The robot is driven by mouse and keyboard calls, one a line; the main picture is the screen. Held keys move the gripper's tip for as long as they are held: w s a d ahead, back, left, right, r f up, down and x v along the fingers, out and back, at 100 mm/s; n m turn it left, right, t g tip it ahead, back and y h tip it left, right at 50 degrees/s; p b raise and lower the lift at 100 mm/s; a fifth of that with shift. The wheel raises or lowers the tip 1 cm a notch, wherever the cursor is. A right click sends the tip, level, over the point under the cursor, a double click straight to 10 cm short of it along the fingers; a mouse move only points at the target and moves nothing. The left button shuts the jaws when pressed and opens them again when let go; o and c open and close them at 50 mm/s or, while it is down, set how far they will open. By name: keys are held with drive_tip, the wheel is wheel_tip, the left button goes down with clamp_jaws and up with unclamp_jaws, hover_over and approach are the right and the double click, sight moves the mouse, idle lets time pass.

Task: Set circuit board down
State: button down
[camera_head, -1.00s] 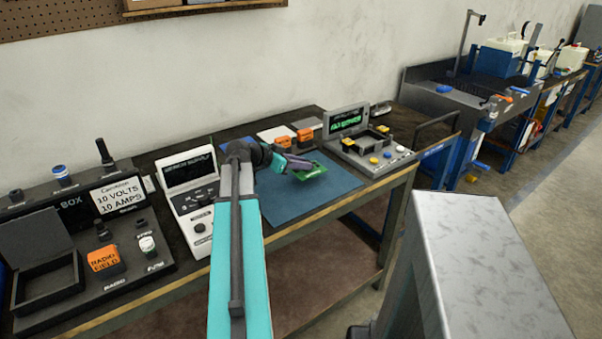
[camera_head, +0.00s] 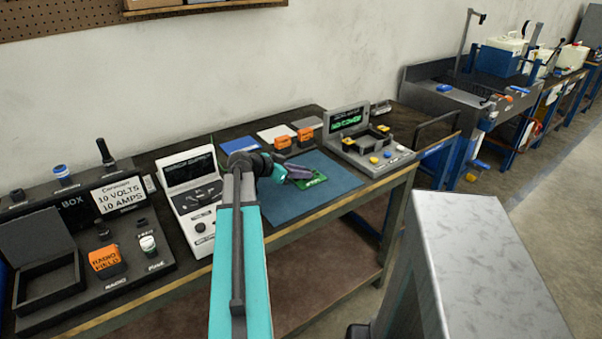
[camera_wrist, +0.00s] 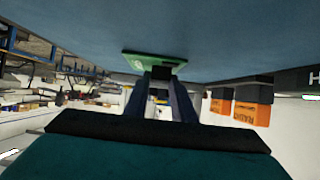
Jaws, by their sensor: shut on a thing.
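A green circuit board (camera_head: 313,180) is at the tip of my gripper (camera_head: 301,174), low over the blue mat (camera_head: 340,178) on the workbench. In the wrist view the board (camera_wrist: 150,59) shows at the ends of the gripper's two fingers (camera_wrist: 160,84), close to the blue mat surface (camera_wrist: 230,30). My gripper is shut on the board. I cannot tell for sure whether the board touches the mat.
A grey tester with a green-lit screen (camera_head: 350,117) stands right of the mat. Orange boxes (camera_head: 305,135) stand behind it. A white meter (camera_head: 191,195) stands to the left. The mat's front right part is clear.

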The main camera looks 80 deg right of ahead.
drive_tip(key=c, duration=1.5)
unclamp_jaws()
drive_tip(key=shift+r, duration=0.15)
drive_tip(key=shift+w+a, duration=0.25)
drive_tip(key=b+v, duration=0.2)
drive_tip(key=v, duration=0.9)
drive_tip(key=shift+r, duration=0.2)
